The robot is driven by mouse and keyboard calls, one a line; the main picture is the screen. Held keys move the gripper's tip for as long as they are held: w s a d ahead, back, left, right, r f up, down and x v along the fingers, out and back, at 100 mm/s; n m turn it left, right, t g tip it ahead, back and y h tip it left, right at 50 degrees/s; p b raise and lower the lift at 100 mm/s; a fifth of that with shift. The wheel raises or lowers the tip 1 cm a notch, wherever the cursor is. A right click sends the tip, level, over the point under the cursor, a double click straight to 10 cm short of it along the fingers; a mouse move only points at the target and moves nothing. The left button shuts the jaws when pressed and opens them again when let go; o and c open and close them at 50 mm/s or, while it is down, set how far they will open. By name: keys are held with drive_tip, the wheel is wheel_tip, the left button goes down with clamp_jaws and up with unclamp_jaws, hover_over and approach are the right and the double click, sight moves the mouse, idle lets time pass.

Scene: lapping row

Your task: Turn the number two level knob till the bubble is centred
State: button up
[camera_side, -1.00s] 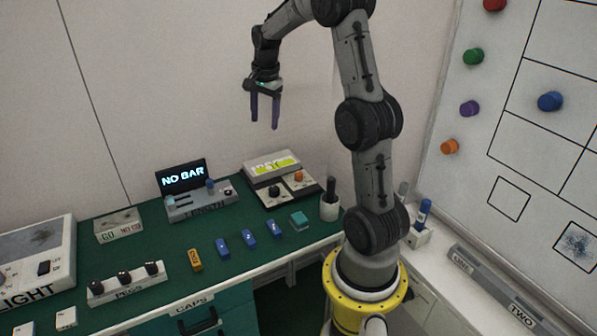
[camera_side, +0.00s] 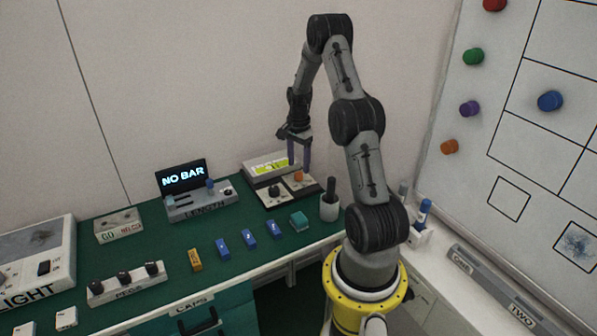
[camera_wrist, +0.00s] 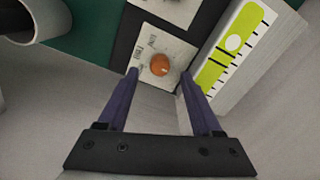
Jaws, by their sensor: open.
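The orange knob (camera_wrist: 159,64) stands on a white plate with small lettering I cannot read for certain. It also shows in the side view (camera_side: 299,177). The dark knob (camera_side: 274,191) is on the neighbouring plate to its left. The level vial (camera_wrist: 210,73) is yellow-green with black cross lines. In the side view my gripper (camera_side: 293,168) is just above that knob.
A white cup (camera_side: 329,208) with a dark handle in it stands close to the right of the knob panel. The length gauge (camera_side: 199,203) with its NO BAR screen is to the left. A teal block (camera_side: 299,221) and several blue blocks lie in front.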

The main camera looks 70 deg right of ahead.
sight(299, 173)
drive_tip(key=shift+f, duration=1.95)
drive_tip(key=shift+c, duration=0.4)
clamp_jaws()
